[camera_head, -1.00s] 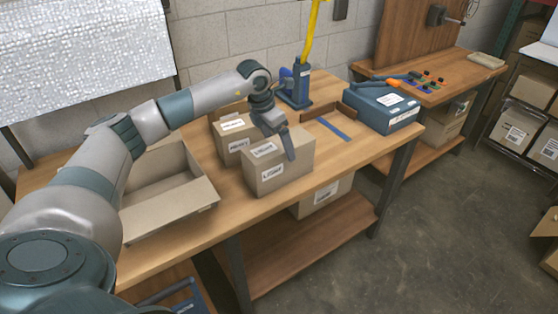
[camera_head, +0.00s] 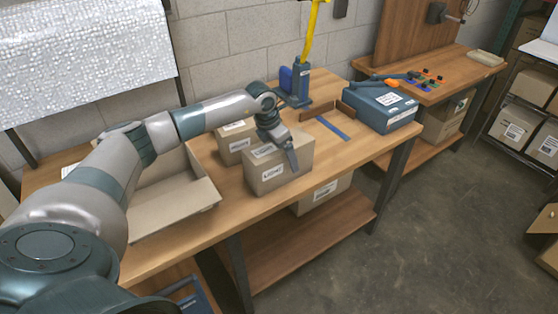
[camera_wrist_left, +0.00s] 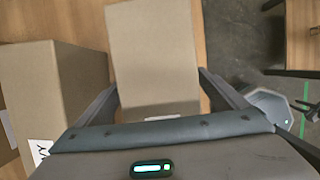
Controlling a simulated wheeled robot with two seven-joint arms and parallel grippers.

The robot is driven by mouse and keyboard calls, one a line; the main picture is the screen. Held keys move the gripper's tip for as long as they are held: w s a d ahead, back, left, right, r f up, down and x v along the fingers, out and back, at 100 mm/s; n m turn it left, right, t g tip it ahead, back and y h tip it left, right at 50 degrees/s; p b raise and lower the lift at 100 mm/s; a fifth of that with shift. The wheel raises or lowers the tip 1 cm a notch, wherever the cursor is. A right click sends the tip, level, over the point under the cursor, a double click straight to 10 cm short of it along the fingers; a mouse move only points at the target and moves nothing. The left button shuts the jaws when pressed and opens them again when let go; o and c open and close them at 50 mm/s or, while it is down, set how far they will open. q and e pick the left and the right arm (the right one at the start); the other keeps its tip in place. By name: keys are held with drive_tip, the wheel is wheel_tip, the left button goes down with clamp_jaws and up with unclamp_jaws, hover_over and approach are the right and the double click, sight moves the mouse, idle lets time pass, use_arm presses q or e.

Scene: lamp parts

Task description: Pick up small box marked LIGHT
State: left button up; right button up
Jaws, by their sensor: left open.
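The small cardboard box marked LIGHT (camera_head: 272,173) stands upright on the wooden workbench, with white labels on its top and front. It also shows in the left wrist view (camera_wrist_left: 153,55), between my fingers. My left gripper (camera_head: 285,152) is at the box from above; one finger lies in front of its right part. In the left wrist view my left gripper (camera_wrist_left: 160,95) is open, with one finger on each side of the box. I cannot tell whether either finger touches it. The far finger is hidden in the head view.
Another labelled box (camera_head: 232,146) stands close behind and left of the LIGHT box; it also fills the left of the wrist view (camera_wrist_left: 60,85). An open cardboard tray (camera_head: 175,205) lies to the left. A blue case (camera_head: 380,108) and blue press (camera_head: 298,85) stand further right and back.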

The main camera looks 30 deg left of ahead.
use_arm(q)
drive_tip(key=c, duration=1.5)
drive_tip(key=shift+r, duration=0.15)
use_arm(e)
drive_tip(key=shift+f, duration=0.1)
